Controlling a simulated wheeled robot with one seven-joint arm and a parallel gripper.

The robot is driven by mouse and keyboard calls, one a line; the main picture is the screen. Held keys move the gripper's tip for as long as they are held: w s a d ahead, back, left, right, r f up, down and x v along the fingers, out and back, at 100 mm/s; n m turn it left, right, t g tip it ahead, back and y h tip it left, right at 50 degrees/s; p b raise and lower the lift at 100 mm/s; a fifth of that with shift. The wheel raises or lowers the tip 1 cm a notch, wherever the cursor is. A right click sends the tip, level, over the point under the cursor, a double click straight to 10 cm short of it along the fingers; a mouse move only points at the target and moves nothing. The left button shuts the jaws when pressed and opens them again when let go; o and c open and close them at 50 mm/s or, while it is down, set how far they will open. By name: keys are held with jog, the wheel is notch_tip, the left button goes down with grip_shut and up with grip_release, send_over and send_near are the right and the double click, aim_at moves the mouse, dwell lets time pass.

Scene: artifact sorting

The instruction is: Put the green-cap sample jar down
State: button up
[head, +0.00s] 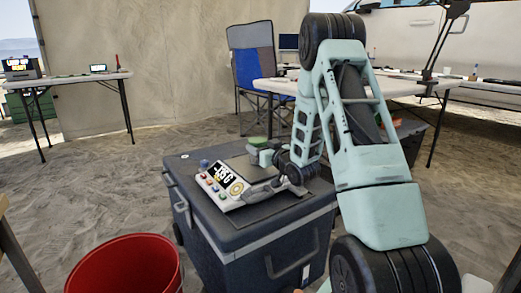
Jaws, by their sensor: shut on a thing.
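The green-cap sample jar (257,142) shows its green cap above the far right part of the weighing scale (222,194), just past the scale's flat plate. My gripper (267,157) is shut on the jar from the right, and the jar looks upright. The gripper hides the jar's lower part, so I cannot tell whether its base touches anything. The scale has a lit display and several coloured buttons on its front, and stands on a dark cooler box (257,243).
A small blue object (204,163) is at the scale's left. A red bucket (125,265) stands front left of the cooler. A table (75,80) stands back left, another table (400,88) back right, and a blue folding chair (254,65) behind. Sandy floor is open at left.

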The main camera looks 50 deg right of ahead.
jog(key=shift+f, duration=0.1)
jog(key=o, duration=1.1)
